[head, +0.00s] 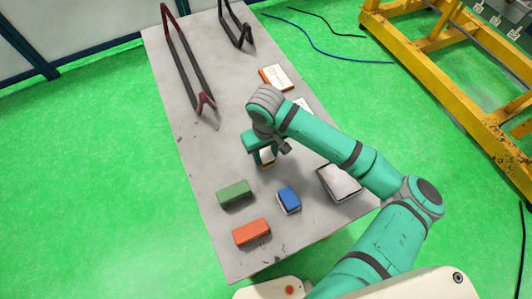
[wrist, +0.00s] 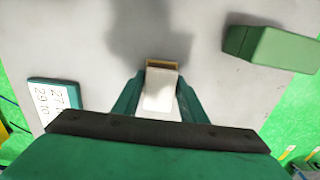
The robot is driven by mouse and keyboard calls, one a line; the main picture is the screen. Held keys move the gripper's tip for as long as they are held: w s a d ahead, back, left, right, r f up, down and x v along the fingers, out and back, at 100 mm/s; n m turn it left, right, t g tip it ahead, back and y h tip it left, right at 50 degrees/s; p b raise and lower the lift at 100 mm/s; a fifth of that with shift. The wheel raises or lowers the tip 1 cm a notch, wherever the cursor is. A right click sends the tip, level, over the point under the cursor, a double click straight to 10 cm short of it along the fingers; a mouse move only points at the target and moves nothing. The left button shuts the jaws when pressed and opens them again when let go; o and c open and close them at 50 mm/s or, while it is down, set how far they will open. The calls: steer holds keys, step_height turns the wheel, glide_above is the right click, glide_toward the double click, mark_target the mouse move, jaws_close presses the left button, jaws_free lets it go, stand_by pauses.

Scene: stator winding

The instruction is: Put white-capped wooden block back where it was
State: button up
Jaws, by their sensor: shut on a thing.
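The white-capped wooden block (wrist: 160,88) is between the two fingers of my gripper (wrist: 160,102) in the wrist view. Its white top faces the camera and a brown wooden edge shows at its far end. My gripper is shut on it. In the head view the block (head: 267,156) shows below my gripper (head: 264,152), above or on the grey table, partly hidden by the fingers. I cannot tell whether it touches the table. A shadow lies on the table just beyond it in the wrist view.
The grey table (head: 215,160) holds a green block (head: 235,194), an orange block (head: 252,233), a blue block (head: 288,199), a silver-topped block (head: 341,183) and a white-and-orange box (head: 278,77). Dark metal frames (head: 187,65) stand at the far end. Bare table lies left of my gripper.

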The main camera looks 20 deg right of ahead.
mark_target(266, 154)
steer(key=o, duration=1)
steer(key=shift+f, duration=0.1)
step_height(266, 154, up, 12)
steer(key=shift+d, duration=0.1)
stand_by(0.5)
